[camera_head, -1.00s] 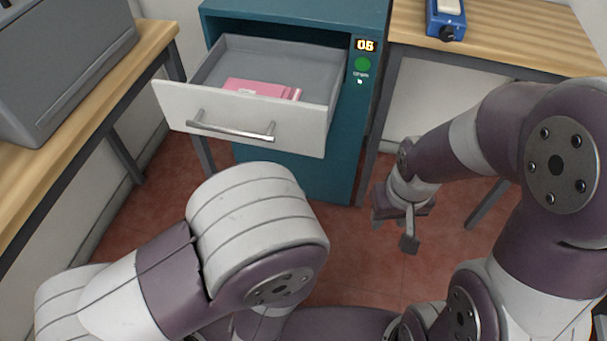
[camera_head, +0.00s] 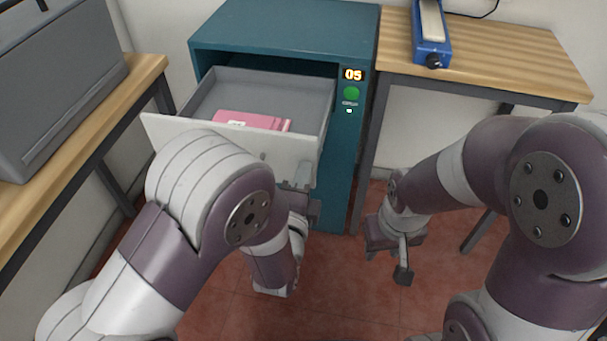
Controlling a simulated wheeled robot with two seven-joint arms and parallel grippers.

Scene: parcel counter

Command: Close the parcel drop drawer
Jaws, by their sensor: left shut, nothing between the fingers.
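The parcel drop drawer (camera_head: 312,150) is pulled out of the teal cabinet (camera_head: 285,22). Its white front faces me, and my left arm covers most of the front and its handle. A pink parcel (camera_head: 252,121) lies inside the drawer. My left gripper (camera_head: 301,178) is shut and empty at the lower right part of the drawer front. I cannot tell whether it touches the front. My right gripper (camera_head: 398,258) hangs above the floor, right of the cabinet and apart from the drawer; I cannot tell if it is open.
The cabinet has a lit number display (camera_head: 353,75) and a green button (camera_head: 351,93). A wooden table with a blue device (camera_head: 431,45) stands at right. A grey machine (camera_head: 55,95) sits on the left table. Red floor is clear in front.

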